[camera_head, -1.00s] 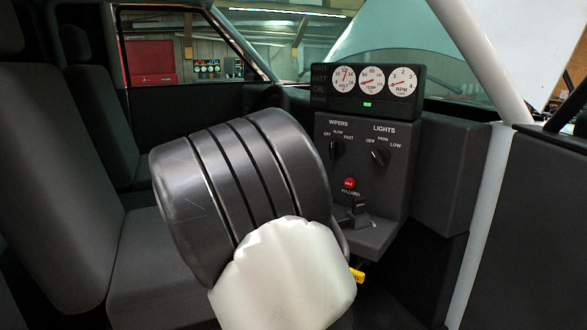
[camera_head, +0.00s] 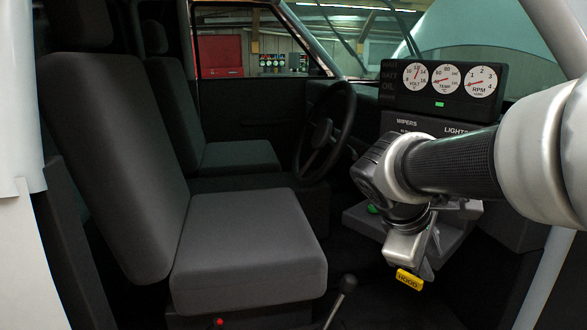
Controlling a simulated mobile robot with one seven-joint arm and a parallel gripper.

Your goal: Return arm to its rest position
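My arm (camera_head: 450,165) reaches in from the right edge, across the front of the dashboard. It bends down at the wrist, and my gripper (camera_head: 418,262) hangs low in front of the dash. Its fingertips are small and partly hidden, so I cannot tell whether they are open or shut. A yellow HOOD handle (camera_head: 409,279) shows right at the gripper's lower end. I cannot tell whether the gripper touches it.
The dash gauges (camera_head: 446,78) stand behind the arm, which hides most of the switch panel. A steering wheel (camera_head: 327,127) is left of the arm. The grey front seat (camera_head: 245,240) is empty. A floor lever (camera_head: 343,298) stands below, with a small red knob (camera_head: 218,322) left of it.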

